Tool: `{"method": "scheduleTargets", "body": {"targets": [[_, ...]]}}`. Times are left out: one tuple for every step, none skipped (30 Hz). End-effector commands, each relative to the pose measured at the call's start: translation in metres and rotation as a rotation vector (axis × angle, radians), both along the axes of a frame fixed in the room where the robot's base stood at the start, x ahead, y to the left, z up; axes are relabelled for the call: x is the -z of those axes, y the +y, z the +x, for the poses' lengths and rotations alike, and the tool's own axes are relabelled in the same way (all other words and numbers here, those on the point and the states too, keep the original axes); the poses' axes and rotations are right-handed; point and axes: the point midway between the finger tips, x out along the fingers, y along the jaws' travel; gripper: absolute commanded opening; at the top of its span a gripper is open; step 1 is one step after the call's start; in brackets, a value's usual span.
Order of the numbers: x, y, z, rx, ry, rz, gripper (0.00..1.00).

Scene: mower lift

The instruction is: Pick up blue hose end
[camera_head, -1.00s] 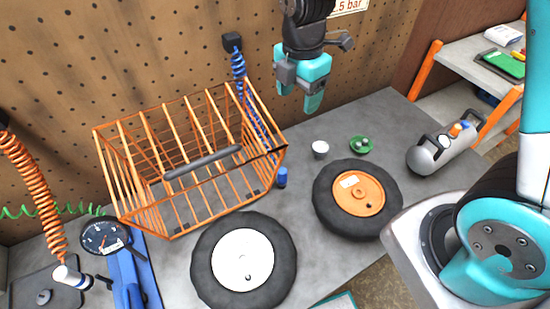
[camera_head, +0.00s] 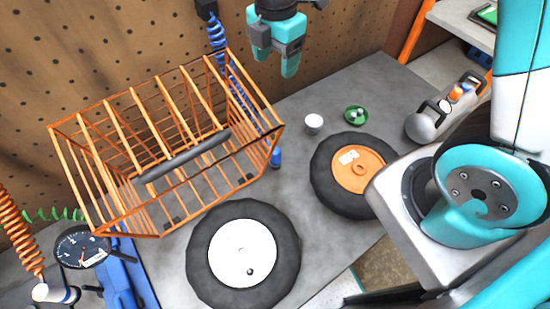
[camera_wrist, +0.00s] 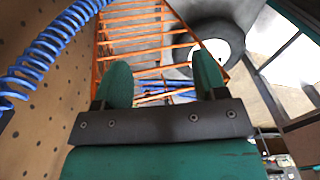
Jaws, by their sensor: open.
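The blue coiled hose (camera_head: 217,37) hangs from a dark fitting on the pegboard and runs down behind the orange wire basket. Its blue end (camera_head: 275,157) shows just past the basket's right corner, low over the grey bench. My gripper (camera_head: 289,68) is above the bench, up and to the right of the basket, apart from the hose and empty. In the wrist view its two green fingers (camera_wrist: 163,80) stand apart, with the basket beyond them. The hose coils (camera_wrist: 40,58) pass on the left there. I cannot make out the hose end in the wrist view.
The orange wire basket (camera_head: 100,146) with a dark handle stands on the bench. A white-hubbed wheel (camera_head: 245,255) and an orange-hubbed wheel (camera_head: 355,173) lie in front and right. A white cup (camera_head: 313,123), a green dish (camera_head: 355,115) and a silver tank (camera_head: 425,124) are nearby.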

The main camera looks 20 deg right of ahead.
Motion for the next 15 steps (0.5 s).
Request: {"method": "scheduleTargets", "body": {"targets": [[0.014,0.000,0.000,0.000,0.000,0.000,0.65],[0.020,0.000,0.000,0.000,0.001,0.000,0.65],[0.027,0.001,0.000,-0.001,0.001,0.000,0.65],[0.032,0.001,0.000,-0.001,0.000,0.000,0.65],[0.038,0.001,0.000,-0.001,0.001,0.000,0.65],[0.045,0.001,0.000,-0.002,0.001,0.000,0.65],[0.052,0.001,0.000,-0.002,0.001,0.000,0.65],[0.058,0.001,0.000,-0.002,0.001,0.000,0.65],[0.067,0.001,0.000,-0.002,0.001,0.000,0.65],[0.075,0.001,0.000,-0.002,0.001,0.000,0.65],[0.081,0.001,0.000,-0.002,0.001,0.000,0.65],[0.094,0.001,0.000,-0.002,0.001,0.000,0.65],[0.103,0.001,0.000,-0.002,0.001,0.000,0.65],[0.112,0.001,0.000,-0.002,0.001,0.000,0.65],[0.123,0.001,0.000,-0.002,0.001,0.000,0.65]]}}
